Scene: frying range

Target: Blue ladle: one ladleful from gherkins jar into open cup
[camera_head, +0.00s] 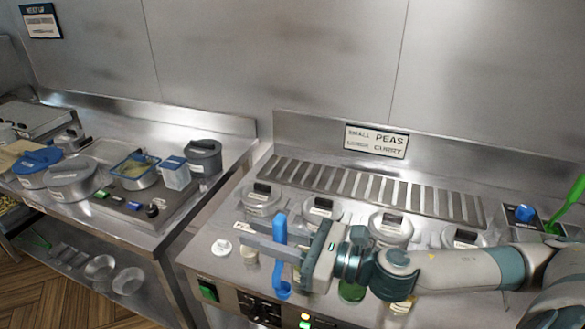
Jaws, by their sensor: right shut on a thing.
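My right gripper (258,236) comes in from the right over the front of the steel counter. It is shut on a blue ladle (281,232), whose handle stands upright between the fingers. The ladle's lower end (284,290) hangs near the counter's front edge; whether it holds anything cannot be seen. A jar with green contents (351,293) stands partly hidden under my right wrist, and its label cannot be read. A jar with yellowish contents (402,306) is to its right. A small pale vessel (249,256) shows left of the ladle, partly hidden by the fingers. My left gripper is out of view.
Several lidded steel pots (390,228) stand in a row behind my arm. A white round lid-like piece (221,247) lies at the counter's left. A green-handled utensil (567,203) stands at far right. A second counter on the left holds pots and a blue-rimmed pan (136,170).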

